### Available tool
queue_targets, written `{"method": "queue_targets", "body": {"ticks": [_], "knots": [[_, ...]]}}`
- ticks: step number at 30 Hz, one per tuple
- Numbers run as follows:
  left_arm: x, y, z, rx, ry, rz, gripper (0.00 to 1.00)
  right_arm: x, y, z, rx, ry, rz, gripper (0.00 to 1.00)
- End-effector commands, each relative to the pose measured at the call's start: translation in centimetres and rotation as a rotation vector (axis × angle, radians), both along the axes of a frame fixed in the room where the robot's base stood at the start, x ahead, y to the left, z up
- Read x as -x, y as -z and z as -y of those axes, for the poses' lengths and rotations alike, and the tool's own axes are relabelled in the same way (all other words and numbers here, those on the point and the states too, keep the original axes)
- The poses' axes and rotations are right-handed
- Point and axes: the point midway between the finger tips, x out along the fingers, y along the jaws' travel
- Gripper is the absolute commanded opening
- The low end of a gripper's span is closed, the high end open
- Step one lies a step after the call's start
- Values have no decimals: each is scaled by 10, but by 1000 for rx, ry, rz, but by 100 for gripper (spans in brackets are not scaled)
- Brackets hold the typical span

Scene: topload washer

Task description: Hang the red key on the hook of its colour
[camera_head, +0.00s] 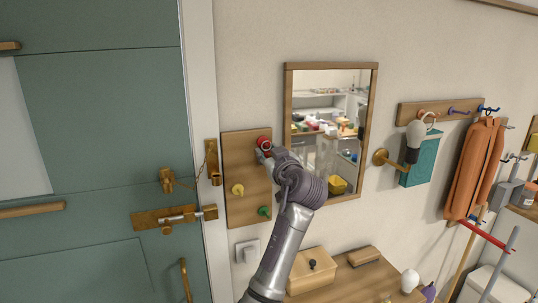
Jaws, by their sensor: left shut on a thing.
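A wooden board (234,154) on the wall beside the door carries a yellow hook (238,190) and a green hook (264,211). At its upper right is a red round shape (264,141) with a pale ring on it; I cannot separate the red hook from the red key there. My left gripper (264,154) is right at this red spot, shut on what seems to be the red key. The fingers are small and partly hidden by my wrist. Whether the key is around the hook or only in front of it cannot be told. My right gripper is not in view.
A framed mirror (287,120) hangs just right of the board. A green door (100,110) with a brass bolt (178,218) and chain is at left. Below are a light switch (247,251) and a shelf (352,281) with a wooden box (311,270).

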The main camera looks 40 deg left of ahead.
Motion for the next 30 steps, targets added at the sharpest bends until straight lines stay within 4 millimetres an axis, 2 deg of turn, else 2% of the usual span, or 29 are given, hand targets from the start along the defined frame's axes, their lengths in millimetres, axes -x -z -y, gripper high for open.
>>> {"method": "queue_targets", "body": {"ticks": [13,14,18,19,30], "knots": [[0,0,0,0,1,0,4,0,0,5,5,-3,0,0],[0,0,0,0,1,0,37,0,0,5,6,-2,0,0],[0,0,0,0,1,0,60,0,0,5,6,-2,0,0],[0,0,0,0,1,0,63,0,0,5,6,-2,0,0],[2,0,5,0,2,0,63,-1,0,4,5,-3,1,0]]}}
